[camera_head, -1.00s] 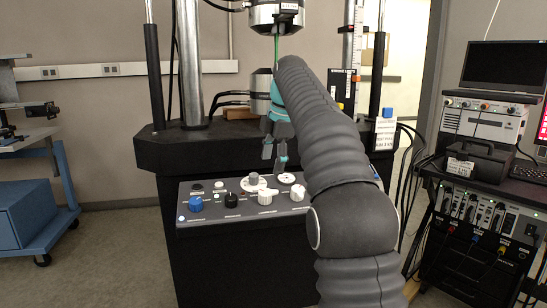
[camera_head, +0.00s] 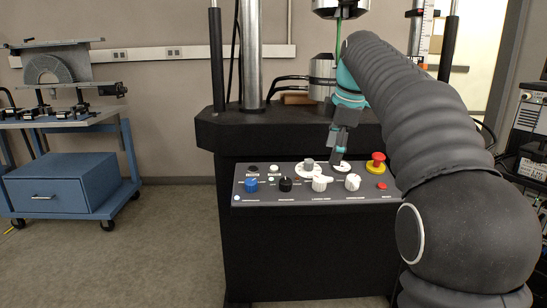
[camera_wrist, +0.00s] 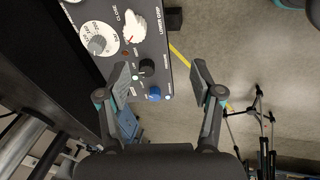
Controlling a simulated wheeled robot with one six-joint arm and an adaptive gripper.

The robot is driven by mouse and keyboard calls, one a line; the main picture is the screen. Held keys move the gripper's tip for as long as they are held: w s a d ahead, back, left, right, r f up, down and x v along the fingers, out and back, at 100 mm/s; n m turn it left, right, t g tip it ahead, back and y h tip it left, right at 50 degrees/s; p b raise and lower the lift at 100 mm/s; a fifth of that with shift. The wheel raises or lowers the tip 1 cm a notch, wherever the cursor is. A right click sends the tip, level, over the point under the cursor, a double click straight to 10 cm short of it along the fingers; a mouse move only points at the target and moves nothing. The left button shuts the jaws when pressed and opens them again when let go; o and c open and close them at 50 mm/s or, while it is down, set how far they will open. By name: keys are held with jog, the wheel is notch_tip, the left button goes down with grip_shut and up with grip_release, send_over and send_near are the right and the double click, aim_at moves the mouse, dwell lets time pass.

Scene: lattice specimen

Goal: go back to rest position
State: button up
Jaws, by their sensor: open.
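My gripper (camera_head: 338,152) hangs open and empty at the end of my dark grey arm, in front of the testing machine (camera_head: 285,135) and above the rear of its control panel (camera_head: 240,200). In the wrist view my gripper's two fingers (camera_wrist: 161,78) stand wide apart with nothing between them. Beyond them lie the panel's edge, a blue knob (camera_wrist: 154,94) and the floor. A thin green piece (camera_head: 338,32) shows between the machine's upper and lower grips. My arm covers part of the machine's right side.
The panel carries a red mushroom button (camera_head: 377,161) and several knobs. A blue cart (camera_head: 62,185) with a tool stands at left. An equipment rack (camera_head: 533,140) is at the right edge. Open floor (camera_head: 150,255) lies between cart and machine. A tripod (camera_wrist: 262,125) shows in the wrist view.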

jog(key=s+f+m, duration=0.5)
jog(key=s+f, duration=0.2)
jog(key=s, duration=0.3)
jog(key=s+f+m+t, duration=0.1)
jog(key=s+f+m, duration=0.5)
jog(key=s, duration=0.5)
jog(key=s+a+f+m+t+h, duration=0.1)
jog(key=s+f+m, duration=0.4)
jog(key=s+f, duration=0.3)
jog(key=s, duration=0.3)
jog(key=shift+s+f+m, duration=0.2)
jog(key=shift+f+m, duration=0.1)
jog(key=shift+m, duration=0.1)
